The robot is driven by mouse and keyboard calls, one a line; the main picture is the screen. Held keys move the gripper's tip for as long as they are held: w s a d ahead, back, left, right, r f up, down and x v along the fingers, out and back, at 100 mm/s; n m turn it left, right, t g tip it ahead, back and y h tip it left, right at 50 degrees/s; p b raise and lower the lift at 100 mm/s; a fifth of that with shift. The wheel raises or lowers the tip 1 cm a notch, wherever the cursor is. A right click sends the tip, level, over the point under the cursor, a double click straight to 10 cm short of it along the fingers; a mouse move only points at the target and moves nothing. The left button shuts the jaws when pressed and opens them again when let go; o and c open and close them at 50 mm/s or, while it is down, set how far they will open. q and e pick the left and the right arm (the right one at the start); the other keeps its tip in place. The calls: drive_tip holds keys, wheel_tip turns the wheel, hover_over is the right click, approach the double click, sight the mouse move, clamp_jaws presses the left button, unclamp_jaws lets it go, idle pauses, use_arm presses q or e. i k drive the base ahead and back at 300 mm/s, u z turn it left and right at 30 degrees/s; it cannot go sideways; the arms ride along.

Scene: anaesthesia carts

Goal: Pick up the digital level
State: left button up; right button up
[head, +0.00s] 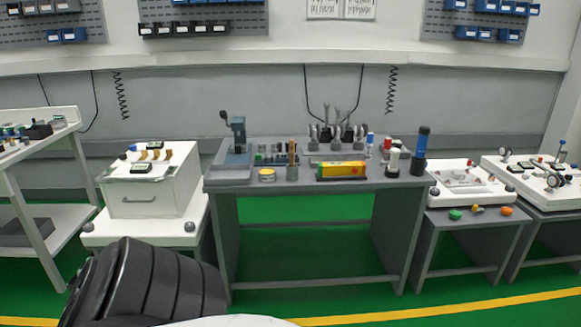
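Neither of my grippers is in view.
The grey workbench (222,180) also holds a yellow round tin (267,175), a brown upright item (292,160), a white bottle (392,162) and a tall blue-and-black cylinder (420,152). A white cart (150,192) stands left. A black ribbed shape (150,285) fills the lower left.

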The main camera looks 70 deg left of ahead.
sight(344, 168)
drive_tip(key=u, duration=1.85)
drive_tip(key=k, duration=0.6)
drive_tip(key=u, duration=1.2)
drive_tip(key=i, duration=2.9)
drive_tip(key=z, duration=1.35)
drive_tip(key=i, duration=0.25)
